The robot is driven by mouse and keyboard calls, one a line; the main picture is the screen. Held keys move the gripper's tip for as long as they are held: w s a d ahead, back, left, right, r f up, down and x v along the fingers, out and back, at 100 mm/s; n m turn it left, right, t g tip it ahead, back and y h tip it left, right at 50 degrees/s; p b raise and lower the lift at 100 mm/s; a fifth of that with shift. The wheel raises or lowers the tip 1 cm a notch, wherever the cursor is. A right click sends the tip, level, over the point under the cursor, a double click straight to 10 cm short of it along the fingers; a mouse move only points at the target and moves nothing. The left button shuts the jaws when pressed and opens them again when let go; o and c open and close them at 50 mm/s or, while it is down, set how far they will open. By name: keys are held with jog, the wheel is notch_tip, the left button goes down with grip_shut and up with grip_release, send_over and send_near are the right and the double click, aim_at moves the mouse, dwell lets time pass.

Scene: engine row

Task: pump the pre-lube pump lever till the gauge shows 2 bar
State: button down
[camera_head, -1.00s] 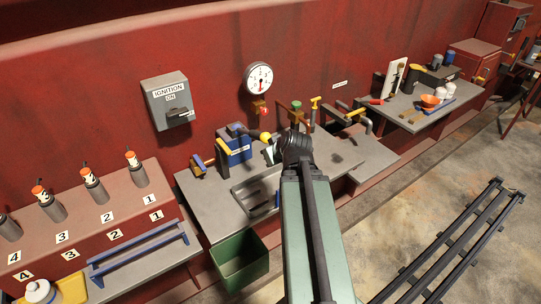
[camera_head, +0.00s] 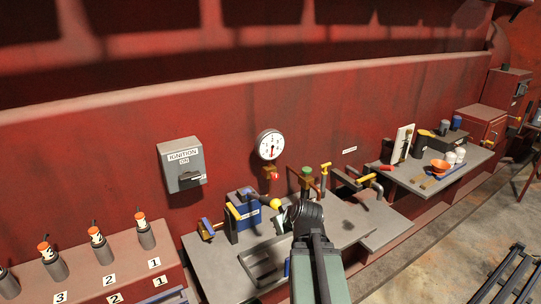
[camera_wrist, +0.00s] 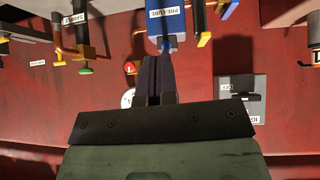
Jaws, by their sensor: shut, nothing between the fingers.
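The blue pre-lube pump (camera_head: 250,214) stands on the grey bench against the red wall. Its lever ends in a yellow ball (camera_head: 275,204) on the right side of the pump. My gripper (camera_head: 283,213) is beside the ball, shut and empty; whether it touches the lever is unclear. In the wrist view, the shut fingers (camera_wrist: 153,75) point at the blue pump (camera_wrist: 171,18) with its PRE-LUBE label; the ball is not clearly seen there. The round white gauge (camera_head: 270,145) hangs on the wall above; its dial is too small to read surely. The fingers partly hide it in the wrist view (camera_wrist: 127,97).
A valve with a green knob (camera_head: 306,172) and yellow-handled taps (camera_head: 325,167) stand right of the pump. The grey ignition box (camera_head: 181,166) is on the wall to the left. A sunken tray (camera_head: 262,268) lies in the bench front.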

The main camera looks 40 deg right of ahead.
jog(key=w+d+r+n+g+y+p, duration=0.1)
jog(key=w+d+r+g+p, duration=0.2)
jog(key=w+r+p, duration=0.6)
jog(key=w+d+r+g+y+p, duration=0.1)
jog(key=w+d+r+g+p, duration=0.15)
jog(key=w+r+p, duration=0.65)
jog(key=g+b, duration=0.2)
jog(key=b, duration=0.5)
send_near(260, 198)
jog(key=shift+s+d+f+m+t, duration=0.15)
jog(key=shift+s+d+f, duration=0.25)
jog(key=shift+d, duration=0.15)
jog(key=shift+s+d+f+m+t, duration=0.15)
jog(key=shift+s+d+f, duration=0.1)
jog(key=shift+d+f, duration=0.2)
jog(key=shift+s+a+f+b, duration=0.15)
jog(key=shift+s+f+b, duration=0.1)
jog(key=shift+f+b, duration=0.35)
jog(key=shift+s+a+f+b, duration=0.15)
jog(key=shift+s+f+b, duration=0.1)
jog(key=shift+f+b, duration=0.35)
jog(key=shift+s+a+f+b, duration=0.15)
jog(key=shift+s+f+b, duration=0.1)
jog(key=shift+b, duration=0.1)
jog(key=shift+r, duration=0.1)
